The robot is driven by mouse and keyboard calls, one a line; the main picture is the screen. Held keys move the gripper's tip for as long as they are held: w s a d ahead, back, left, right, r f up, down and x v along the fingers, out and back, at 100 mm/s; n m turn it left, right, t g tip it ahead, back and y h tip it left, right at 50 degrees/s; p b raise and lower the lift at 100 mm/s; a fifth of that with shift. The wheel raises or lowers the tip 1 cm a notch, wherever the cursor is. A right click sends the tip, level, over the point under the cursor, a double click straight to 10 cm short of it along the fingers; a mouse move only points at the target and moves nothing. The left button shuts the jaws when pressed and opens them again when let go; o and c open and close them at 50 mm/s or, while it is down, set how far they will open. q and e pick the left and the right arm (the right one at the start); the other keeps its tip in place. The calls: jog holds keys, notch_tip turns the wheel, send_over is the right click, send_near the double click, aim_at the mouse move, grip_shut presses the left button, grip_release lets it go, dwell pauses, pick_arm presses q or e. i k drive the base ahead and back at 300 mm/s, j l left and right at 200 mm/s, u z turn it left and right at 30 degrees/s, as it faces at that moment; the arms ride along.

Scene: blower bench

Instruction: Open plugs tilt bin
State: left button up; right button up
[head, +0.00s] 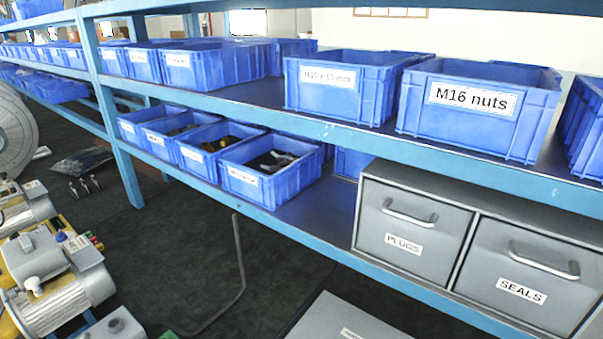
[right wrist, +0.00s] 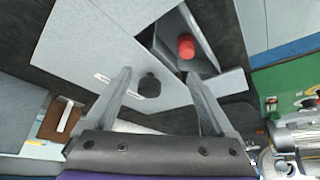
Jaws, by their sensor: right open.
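The grey PLUGS tilt bin (head: 412,225) is on the lower shelf at the right in the head view. It has a metal bar handle (head: 409,212) above a white PLUGS label (head: 403,243). Its front looks shut, in line with the SEALS bin beside it. My right gripper (right wrist: 158,76) shows in the right wrist view with its fingers apart and nothing between them. It points toward a grey panel (right wrist: 90,45) with a black knob (right wrist: 149,86), and I cannot make out the PLUGS bin there. Neither gripper shows in the head view.
A grey SEALS bin (head: 515,272) adjoins on the right. Blue bins, including one labelled M16 nuts (head: 470,107), fill the shelves. A grey lid-like surface (head: 345,320) lies below the shelf. A red cap (right wrist: 186,47) and a green machine part (right wrist: 285,80) show near my right gripper.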

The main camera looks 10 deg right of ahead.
aim_at(396, 240)
jog(key=k+z, duration=0.1)
jog(key=z, duration=1)
